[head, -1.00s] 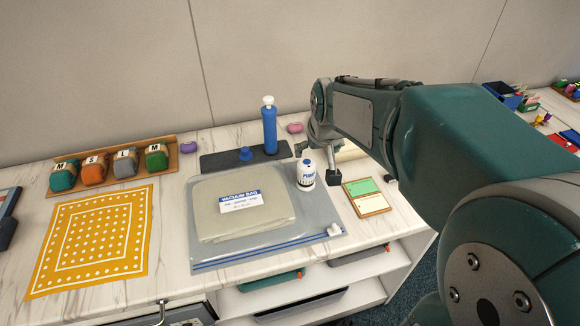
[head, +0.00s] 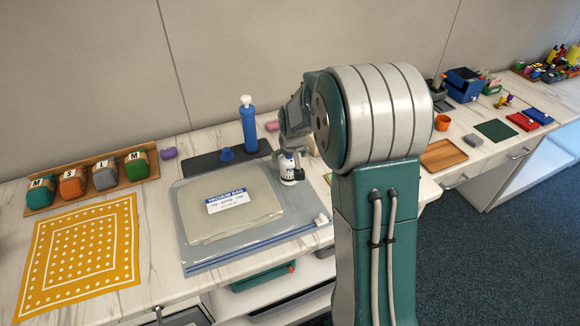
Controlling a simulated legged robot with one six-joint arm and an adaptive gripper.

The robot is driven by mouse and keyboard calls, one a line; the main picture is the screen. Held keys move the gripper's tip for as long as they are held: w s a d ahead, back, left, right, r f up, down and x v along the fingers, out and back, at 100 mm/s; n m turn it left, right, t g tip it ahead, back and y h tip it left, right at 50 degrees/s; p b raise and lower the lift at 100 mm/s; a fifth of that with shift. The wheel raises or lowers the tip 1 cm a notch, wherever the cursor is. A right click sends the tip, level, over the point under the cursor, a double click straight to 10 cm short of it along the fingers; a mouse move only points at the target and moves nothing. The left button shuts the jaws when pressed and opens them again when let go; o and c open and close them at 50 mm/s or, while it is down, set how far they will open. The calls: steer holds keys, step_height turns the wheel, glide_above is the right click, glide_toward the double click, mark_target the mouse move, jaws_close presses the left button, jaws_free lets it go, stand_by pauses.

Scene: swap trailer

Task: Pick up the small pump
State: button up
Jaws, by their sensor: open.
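The small pump (head: 287,172) is a short white cylinder with dark lettering, standing upright at the right side of the clear vacuum bag (head: 190,235). My gripper (head: 291,164) is open and right at the pump, with its dark fingers around the pump's upper part. The gripper and arm hide the pump's top and right side. I cannot tell whether the fingers touch it.
A tall blue hand pump (head: 248,128) stands on a dark mat (head: 200,164) behind the bag. A yellow dotted cloth (head: 80,245) and a tray of labelled blocks (head: 88,182) lie left.

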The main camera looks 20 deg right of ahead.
mark_target(288, 166)
steer(key=x, duration=0.3)
steer(key=shift+s+a+f, duration=0.1)
steer(key=shift+a+f, duration=0.25)
steer(key=shift+f, duration=0.15)
steer(key=shift+d+f, duration=0.1)
steer(key=shift+f, duration=0.2)
steer(key=shift+d+f, duration=0.1)
steer(key=shift+d, duration=0.25)
steer(key=c, duration=1.1)
steer(key=shift+a, duration=0.2)
steer(key=shift+c, duration=0.5)
